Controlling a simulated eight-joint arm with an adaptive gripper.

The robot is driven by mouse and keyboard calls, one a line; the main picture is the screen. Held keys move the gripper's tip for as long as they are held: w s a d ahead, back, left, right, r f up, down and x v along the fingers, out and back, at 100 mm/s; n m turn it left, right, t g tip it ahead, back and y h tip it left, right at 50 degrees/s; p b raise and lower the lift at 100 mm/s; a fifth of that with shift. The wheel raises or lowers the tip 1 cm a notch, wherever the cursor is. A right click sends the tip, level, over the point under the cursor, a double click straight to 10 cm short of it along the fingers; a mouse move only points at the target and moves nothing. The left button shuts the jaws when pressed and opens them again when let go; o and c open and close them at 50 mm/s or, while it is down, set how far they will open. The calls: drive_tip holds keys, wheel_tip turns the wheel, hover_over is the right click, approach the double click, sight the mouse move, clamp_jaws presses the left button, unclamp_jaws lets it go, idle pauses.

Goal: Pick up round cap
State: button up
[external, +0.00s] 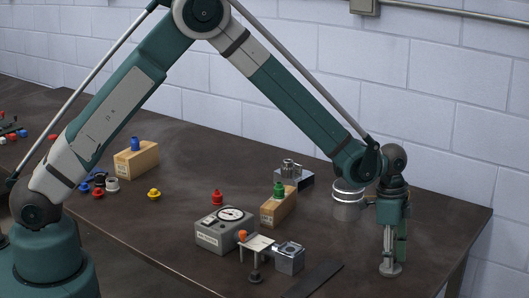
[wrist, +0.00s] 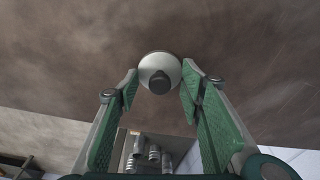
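A round, pale grey cap-like piece with a dark knob in its middle (wrist: 160,76) lies on the dark table in the wrist view. In the external view it shows as a small grey disc (external: 391,270) near the table's right side. My gripper (external: 390,258) points down right above it. In the wrist view, my gripper (wrist: 159,82) is open, with green pads on both sides of the piece and a visible gap to each. Whether the fingertips reach down to its height is hard to tell.
A metal jar (external: 347,204) stands just left of my gripper. A dial box (external: 222,231), a small metal fixture (external: 289,258) and wooden blocks (external: 278,207) stand further left. A box with metal cylinders (wrist: 124,150) shows low in the wrist view. The table's right edge is near.

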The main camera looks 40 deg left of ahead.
drive_tip(key=c, duration=1.1)
drive_tip(key=shift+c, duration=0.2)
drive_tip(key=shift+r, duration=0.1)
drive_tip(key=shift+r, duration=4.95)
